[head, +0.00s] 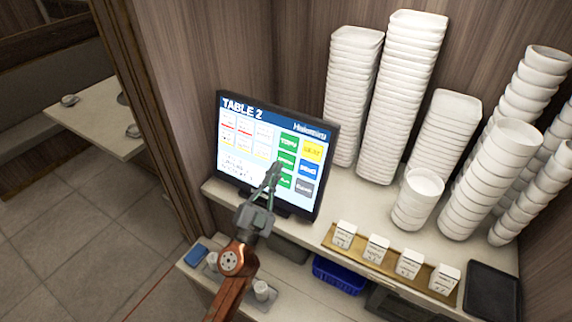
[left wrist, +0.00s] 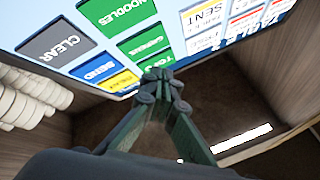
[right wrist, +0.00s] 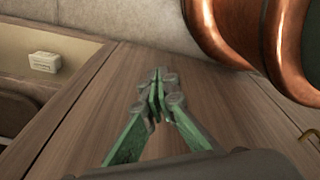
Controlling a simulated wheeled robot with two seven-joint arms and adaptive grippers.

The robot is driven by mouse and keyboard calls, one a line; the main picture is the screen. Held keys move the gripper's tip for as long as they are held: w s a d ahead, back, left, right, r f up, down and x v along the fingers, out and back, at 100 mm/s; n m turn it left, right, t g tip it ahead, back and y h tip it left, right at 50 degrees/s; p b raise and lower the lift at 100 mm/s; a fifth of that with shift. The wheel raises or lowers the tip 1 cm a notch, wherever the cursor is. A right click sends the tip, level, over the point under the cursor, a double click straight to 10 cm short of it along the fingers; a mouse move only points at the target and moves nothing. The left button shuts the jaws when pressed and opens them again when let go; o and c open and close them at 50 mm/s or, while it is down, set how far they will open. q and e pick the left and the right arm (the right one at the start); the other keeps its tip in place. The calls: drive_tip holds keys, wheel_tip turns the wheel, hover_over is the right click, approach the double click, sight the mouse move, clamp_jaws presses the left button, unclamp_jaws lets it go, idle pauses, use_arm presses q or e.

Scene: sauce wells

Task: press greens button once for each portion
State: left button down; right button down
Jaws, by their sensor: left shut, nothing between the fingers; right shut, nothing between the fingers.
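The order screen (head: 262,112) reads TABLE 2 and stands on a shelf. Its right side has a column of green buttons: the top one, the greens button (head: 288,158) in the middle, and a lower one. My left gripper (head: 276,166) is shut and empty, its tip in front of the screen by the greens button. In the left wrist view the greens button (left wrist: 146,41) shows just beyond the fingertips, with the noodles button (left wrist: 122,12) farther off. I cannot tell whether the tip touches the glass. My right gripper (right wrist: 158,80) is shut and empty, away from the screen.
Tall stacks of white dishes (head: 405,90) and bowls (head: 500,165) stand right of the screen. Small labelled white boxes sit on a wooden tray (head: 330,240) in front.

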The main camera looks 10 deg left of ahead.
sight(286, 154)
use_arm(q)
drive_tip(key=shift+w+d+f+b, duration=0.15)
drive_tip(key=shift+w+d+b, duration=0.05)
drive_tip(key=shift+w, duration=0.25)
drive_tip(key=shift+w+d+f+b, duration=0.15)
drive_tip(key=shift+w+d, duration=0.05)
drive_tip(key=shift+w, duration=0.2)
idle(0.7)
drive_tip(key=shift+w, duration=0.15)
drive_tip(key=shift+w+d+f, duration=0.1)
drive_tip(key=shift+w+d, duration=0.05)
drive_tip(key=shift+w, duration=0.1)
drive_tip(key=shift+w+d+f+b, duration=0.1)
drive_tip(key=shift+w+d+b, duration=0.05)
drive_tip(key=shift+w+b, duration=0.25)
idle(0.7)
drive_tip(key=shift+s, duration=0.2)
drive_tip(key=shift+s+a+r+p, duration=0.2)
drive_tip(key=shift+s+a+p, duration=0.15)
drive_tip(key=shift+s, duration=0.3)
